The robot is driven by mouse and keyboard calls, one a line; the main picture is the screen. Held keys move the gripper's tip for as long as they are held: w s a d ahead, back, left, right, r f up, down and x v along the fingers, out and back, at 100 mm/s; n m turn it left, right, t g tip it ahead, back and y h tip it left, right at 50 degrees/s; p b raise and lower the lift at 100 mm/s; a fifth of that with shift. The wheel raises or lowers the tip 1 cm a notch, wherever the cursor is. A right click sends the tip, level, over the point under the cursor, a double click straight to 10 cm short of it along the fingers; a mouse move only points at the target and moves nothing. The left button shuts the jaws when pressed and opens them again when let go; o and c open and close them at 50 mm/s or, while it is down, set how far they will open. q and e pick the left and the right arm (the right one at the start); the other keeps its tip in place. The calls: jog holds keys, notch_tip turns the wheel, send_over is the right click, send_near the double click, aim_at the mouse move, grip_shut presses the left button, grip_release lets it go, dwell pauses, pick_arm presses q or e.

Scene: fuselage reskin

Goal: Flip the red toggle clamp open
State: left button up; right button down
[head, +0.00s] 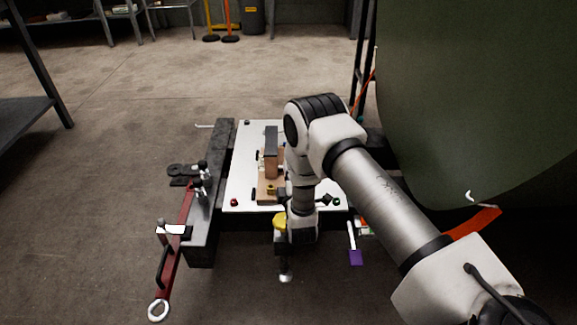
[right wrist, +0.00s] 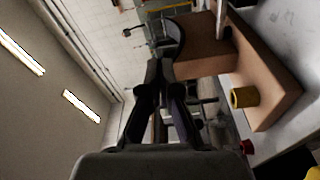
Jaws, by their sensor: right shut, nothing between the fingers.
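A small red piece (head: 234,202) sits at the near left corner of the white board (head: 245,160). A red piece (right wrist: 245,146) also shows at the lower right of the right wrist view. It is too small to tell whether this is the toggle clamp or how its lever stands. My right arm reaches over the board from the right. Its gripper is largely hidden behind the wrist in the head view. In the right wrist view the right gripper (right wrist: 158,75) is shut and empty, beside the brown block (right wrist: 275,85) with a yellow cylinder (right wrist: 243,97). My left gripper is out of view.
A long red bar (head: 170,260) with a black grip and ring end hangs beside the grey beam (head: 217,150), left of the board. Metal and black fittings (head: 201,180) stand on the beam. A large green curved panel (head: 470,100) fills the right. Open floor lies left.

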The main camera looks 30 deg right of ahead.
jog(key=shift+f, duration=0.1)
jog(key=b+x, duration=0.1)
jog(key=x, duration=0.2)
jog(key=b+x, duration=0.2)
jog(key=x, duration=0.1)
jog(key=b+x, duration=0.1)
jog(key=x, duration=0.2)
jog(key=shift+w+d+f+b, duration=0.15)
jog(key=shift+w+f+b, duration=0.1)
jog(key=shift+f+b, duration=0.05)
jog(key=s+d, duration=0.1)
jog(key=s+d+b, duration=0.1)
jog(key=shift+d+f, duration=0.2)
jog(key=shift+d, duration=0.15)
jog(key=shift+s+d+r, duration=0.1)
jog(key=shift+s+d, duration=0.05)
